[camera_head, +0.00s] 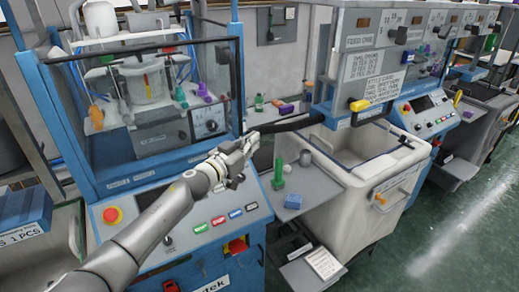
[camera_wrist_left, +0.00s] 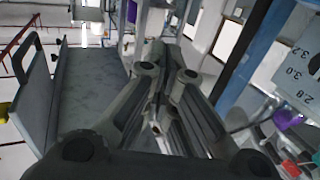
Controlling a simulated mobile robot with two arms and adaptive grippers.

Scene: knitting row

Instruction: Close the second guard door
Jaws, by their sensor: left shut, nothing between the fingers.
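My left gripper (camera_head: 247,145) reaches in from the left over the first machine's control panel and is shut, with nothing between its fingers. Its fingers also show in the left wrist view (camera_wrist_left: 163,85). Near its tip, a dark bar (camera_head: 290,125) runs right toward the second machine (camera_head: 360,60); I cannot tell whether they touch. The first machine's clear guard door (camera_head: 150,100) stands upright in a blue frame. My right gripper is not in view.
A white bin (camera_head: 365,170) stands below the second machine. The first machine's panel has a red stop button (camera_head: 113,215). Green floor (camera_head: 440,235) is clear at the right.

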